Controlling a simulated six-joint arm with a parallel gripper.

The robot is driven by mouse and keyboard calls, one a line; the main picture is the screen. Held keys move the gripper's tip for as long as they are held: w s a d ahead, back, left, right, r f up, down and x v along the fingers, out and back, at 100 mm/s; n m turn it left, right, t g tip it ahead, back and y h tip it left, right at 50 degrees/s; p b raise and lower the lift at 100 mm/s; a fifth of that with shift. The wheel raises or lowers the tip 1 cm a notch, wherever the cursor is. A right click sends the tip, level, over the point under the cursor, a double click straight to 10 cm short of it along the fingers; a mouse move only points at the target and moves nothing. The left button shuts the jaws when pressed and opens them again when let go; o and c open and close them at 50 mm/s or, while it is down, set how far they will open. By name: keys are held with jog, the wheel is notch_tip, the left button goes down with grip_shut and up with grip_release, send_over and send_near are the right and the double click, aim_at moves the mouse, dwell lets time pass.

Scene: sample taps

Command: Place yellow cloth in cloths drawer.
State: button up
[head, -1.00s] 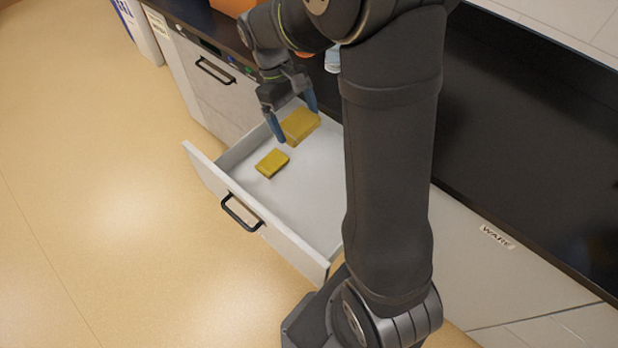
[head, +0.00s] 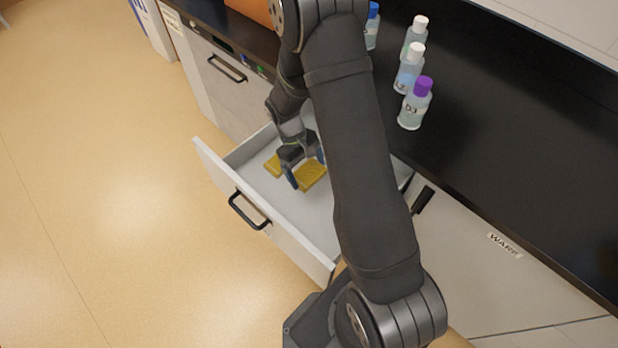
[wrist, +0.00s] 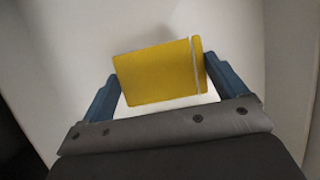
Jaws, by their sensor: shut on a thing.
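My gripper (head: 308,178) is inside the open drawer (head: 263,190), low over its floor. Its blue fingers are shut on a folded yellow cloth (head: 312,177), one finger at each side. The held cloth also shows in the wrist view (wrist: 160,73), with a pale stripe near its right edge. Whether it touches the drawer floor I cannot tell. A second yellow cloth (head: 273,166) lies in the drawer just left of the held one, partly hidden behind my gripper.
Several capped bottles, one with a purple cap (head: 415,105), stand on the black countertop (head: 480,150) right of my arm. The drawer's front has a black handle (head: 248,210). A cabinet labelled WARE (head: 490,262) is at the right.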

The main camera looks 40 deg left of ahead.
aim_at(307, 179)
jog(key=shift+f, duration=2.7)
jog(key=shift+f, duration=0.2)
jog(key=o, duration=0.7)
jog(key=shift+r, duration=0.15)
jog(key=v, duration=1.2)
jog(key=shift+d, duration=0.1)
